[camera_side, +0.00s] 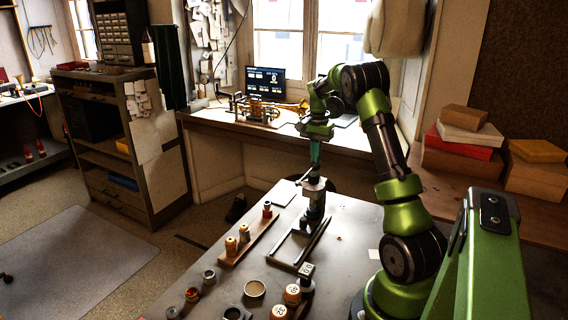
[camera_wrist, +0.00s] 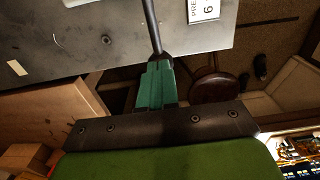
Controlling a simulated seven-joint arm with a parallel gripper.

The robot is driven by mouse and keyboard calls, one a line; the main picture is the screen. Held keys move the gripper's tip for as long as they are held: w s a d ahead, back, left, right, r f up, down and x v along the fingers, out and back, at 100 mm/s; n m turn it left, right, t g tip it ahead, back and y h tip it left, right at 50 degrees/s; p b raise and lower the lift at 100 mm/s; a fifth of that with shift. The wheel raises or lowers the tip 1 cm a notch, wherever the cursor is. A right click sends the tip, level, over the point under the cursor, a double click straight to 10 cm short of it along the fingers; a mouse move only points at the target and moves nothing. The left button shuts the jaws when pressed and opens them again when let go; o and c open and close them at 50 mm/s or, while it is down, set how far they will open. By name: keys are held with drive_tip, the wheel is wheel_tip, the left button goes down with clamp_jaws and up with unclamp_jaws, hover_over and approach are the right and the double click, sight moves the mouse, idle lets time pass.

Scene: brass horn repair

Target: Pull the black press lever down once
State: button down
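My gripper (camera_side: 315,153) points down above the far end of the metal work table (camera_side: 350,237). Its teal fingers (camera_wrist: 157,86) are close together. In the wrist view the black press lever (camera_wrist: 151,25) runs as a thin dark rod from the top edge to the fingertips. I cannot tell whether the tips rest on it or only overlap it in the picture. In the side view the press (camera_side: 314,198), with a pale metal head on a dark upright body, stands just below the fingers.
A label card (camera_wrist: 203,11) lies beside the lever. Spools on a wooden strip (camera_side: 250,237) and small jars (camera_side: 292,294) stand on the near and left parts of the table. A window bench (camera_side: 225,118) with a brass horn (camera_side: 262,109) is behind.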

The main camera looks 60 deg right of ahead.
drive_tip(key=shift+w+a+f, duration=0.1)
drive_tip(key=shift+a+f, duration=0.05)
drive_tip(key=shift+f, duration=0.45)
idle(0.6)
drive_tip(key=shift+r, duration=0.1)
wheel_tip(320, 180, up, 9)
idle(1.2)
